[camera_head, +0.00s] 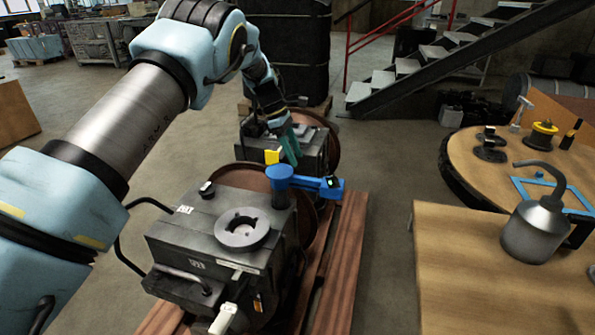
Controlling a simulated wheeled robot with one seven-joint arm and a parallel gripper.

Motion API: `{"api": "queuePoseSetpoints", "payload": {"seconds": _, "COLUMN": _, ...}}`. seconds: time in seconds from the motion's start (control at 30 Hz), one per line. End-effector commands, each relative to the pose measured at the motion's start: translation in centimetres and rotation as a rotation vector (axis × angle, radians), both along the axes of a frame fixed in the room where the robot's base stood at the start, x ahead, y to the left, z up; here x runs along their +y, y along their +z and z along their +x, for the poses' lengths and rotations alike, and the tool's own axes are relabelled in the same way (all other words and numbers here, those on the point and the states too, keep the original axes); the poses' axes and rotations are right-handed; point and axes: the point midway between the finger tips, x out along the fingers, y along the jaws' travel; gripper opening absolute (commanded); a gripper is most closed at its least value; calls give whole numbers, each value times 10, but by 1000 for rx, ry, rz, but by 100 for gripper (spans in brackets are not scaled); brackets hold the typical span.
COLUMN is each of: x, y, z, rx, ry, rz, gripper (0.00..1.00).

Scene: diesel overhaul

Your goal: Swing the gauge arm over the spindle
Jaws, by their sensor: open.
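The blue gauge arm (306,182) sits on a post at the back right corner of the near dark machine block (205,240). It points right, away from the block's top, and a small dark gauge head with a green mark (332,182) is at its right end. A round grey flange with a dark ring and pale centre (242,229), which looks like the spindle, lies on the block's top with nothing over it. My gripper (290,150) is open above and behind the gauge arm, apart from it in the picture; its fingertips are small and partly unclear.
A yellow piece (272,156) shows beside my gripper. A second dark machine (310,145) stands behind. Both rest on reddish wooden beams (341,270). A wooden table (480,290) with a grey oil can (535,230) is at right. Bare floor lies between.

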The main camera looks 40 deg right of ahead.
Motion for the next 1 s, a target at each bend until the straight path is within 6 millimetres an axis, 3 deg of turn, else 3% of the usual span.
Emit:
{"api": "queuePoseSetpoints", "payload": {"seconds": 0.2, "x": -8, "y": -38, "z": -14, "rx": 0, "ry": -1, "rz": 2, "gripper": 55}}
{"api": "queuePoseSetpoints", "payload": {"seconds": 0.4, "x": -13, "y": -60, "z": -21, "rx": -1, "ry": -1, "rz": 0, "gripper": 55}}
{"api": "queuePoseSetpoints", "payload": {"seconds": 0.8, "x": -15, "y": -68, "z": -23, "rx": -2, "ry": -1, "rz": -1, "gripper": 55}}
{"api": "queuePoseSetpoints", "payload": {"seconds": 1.0, "x": -15, "y": -68, "z": -23, "rx": -2, "ry": -1, "rz": -1, "gripper": 34}}
